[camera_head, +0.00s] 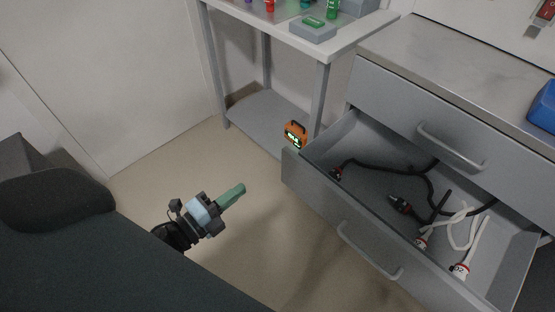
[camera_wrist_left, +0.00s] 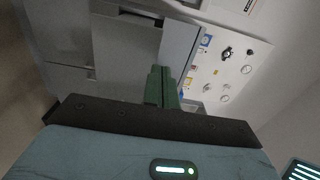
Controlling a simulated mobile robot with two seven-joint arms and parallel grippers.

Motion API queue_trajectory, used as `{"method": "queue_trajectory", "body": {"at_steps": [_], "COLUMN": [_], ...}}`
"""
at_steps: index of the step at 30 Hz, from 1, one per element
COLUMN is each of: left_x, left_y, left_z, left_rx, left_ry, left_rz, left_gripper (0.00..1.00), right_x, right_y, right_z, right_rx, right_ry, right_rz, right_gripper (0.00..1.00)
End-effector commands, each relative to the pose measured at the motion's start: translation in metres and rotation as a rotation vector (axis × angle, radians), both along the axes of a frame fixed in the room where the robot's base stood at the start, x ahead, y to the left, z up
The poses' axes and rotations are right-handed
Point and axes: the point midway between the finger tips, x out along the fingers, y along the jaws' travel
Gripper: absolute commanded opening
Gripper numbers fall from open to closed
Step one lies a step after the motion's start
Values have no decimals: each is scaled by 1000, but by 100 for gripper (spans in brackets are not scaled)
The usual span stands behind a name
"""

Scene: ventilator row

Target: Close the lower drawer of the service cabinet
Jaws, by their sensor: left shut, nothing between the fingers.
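The grey service cabinet (camera_head: 420,52) stands at the right of the head view. Its lower drawer (camera_head: 335,215) is pulled out, and its front with a bar handle (camera_head: 368,252) faces the open floor. Black and white cables with plugs (camera_head: 430,205) lie inside it. The upper drawer (camera_head: 400,98) looks shut. My left gripper (camera_head: 240,188) is shut and empty, above the floor to the left of the drawer front and apart from it. Its green fingers (camera_wrist_left: 161,86) also show together in the left wrist view. My right gripper is not in view.
A table (camera_head: 340,38) with a lower shelf (camera_head: 255,112) stands at the back, left of the cabinet. An orange device (camera_head: 295,134) sits by the drawer's far corner. A blue object (camera_head: 543,106) lies on the cabinet top. The floor (camera_head: 150,180) before the drawer is clear.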

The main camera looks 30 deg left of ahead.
Motion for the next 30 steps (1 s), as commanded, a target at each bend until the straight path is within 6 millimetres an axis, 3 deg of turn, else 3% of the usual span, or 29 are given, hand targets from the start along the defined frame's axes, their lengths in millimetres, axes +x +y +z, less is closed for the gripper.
{"method": "queue_trajectory", "body": {"at_steps": [21, 30], "left_x": [109, 128], "left_y": [-35, -42], "left_z": [1, 0], "left_rx": [-1, -3], "left_ry": [-1, 1], "left_rz": [1, 1], "left_gripper": [0, 0], "right_x": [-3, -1], "right_y": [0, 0], "right_z": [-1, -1], "right_rx": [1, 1], "right_ry": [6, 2], "right_rz": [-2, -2], "right_gripper": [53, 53]}}
